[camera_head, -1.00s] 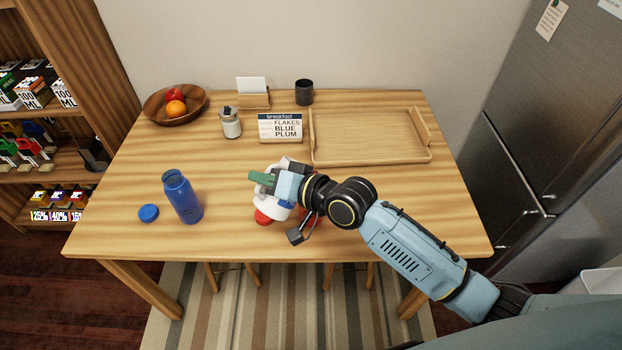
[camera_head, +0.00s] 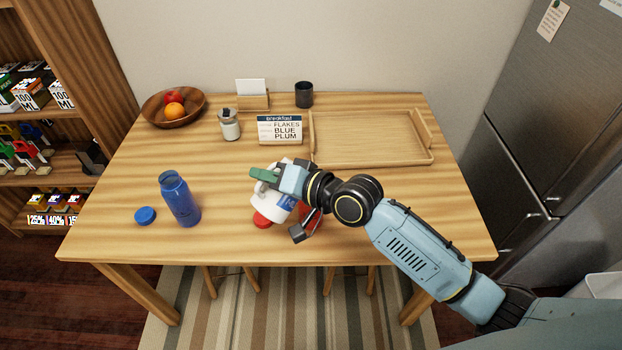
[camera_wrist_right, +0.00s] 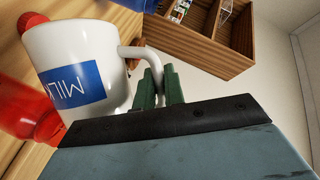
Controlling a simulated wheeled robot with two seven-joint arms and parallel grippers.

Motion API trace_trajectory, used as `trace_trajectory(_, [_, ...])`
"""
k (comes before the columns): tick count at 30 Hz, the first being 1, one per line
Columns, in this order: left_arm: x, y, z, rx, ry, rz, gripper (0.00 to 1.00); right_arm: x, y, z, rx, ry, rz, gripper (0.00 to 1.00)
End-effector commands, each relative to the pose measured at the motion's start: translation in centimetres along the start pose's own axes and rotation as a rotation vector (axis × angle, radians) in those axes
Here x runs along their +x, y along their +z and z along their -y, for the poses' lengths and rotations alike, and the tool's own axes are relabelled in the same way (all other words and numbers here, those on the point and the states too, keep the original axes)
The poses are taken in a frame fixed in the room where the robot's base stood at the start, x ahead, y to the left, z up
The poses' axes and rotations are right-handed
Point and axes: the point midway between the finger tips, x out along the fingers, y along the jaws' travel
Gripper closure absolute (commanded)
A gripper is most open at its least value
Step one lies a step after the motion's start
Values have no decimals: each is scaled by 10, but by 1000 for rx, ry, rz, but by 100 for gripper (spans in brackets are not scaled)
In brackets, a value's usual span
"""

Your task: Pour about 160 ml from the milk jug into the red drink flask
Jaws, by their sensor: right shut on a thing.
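The white milk jug (camera_head: 270,207) with a blue label is held, tilted, over the front middle of the table. My right gripper (camera_head: 263,175) is shut on its handle, and the green fingers also show on the handle in the right wrist view (camera_wrist_right: 157,86). The red drink flask (camera_head: 311,218) is mostly hidden behind the jug and my gripper. In the right wrist view the red flask (camera_wrist_right: 30,115) is close beside the jug (camera_wrist_right: 85,60). A red cap (camera_head: 262,221) lies on the table below the jug. The jug's contents and any stream are hidden. My left gripper is not in view.
A blue flask (camera_head: 180,200) stands at the left with its blue cap (camera_head: 145,215) beside it. A wooden tray (camera_head: 370,155), a breakfast card (camera_head: 280,130), a small jar (camera_head: 229,126), a dark cup (camera_head: 304,94) and a fruit bowl (camera_head: 160,118) are farther back.

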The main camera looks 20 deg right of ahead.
Motion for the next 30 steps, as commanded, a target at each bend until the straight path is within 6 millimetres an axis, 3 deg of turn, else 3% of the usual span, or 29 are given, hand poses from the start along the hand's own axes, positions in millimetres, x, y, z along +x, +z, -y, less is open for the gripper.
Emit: trace_trajectory(30, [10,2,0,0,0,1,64,-3,-6,9,79,-39,-2,100])
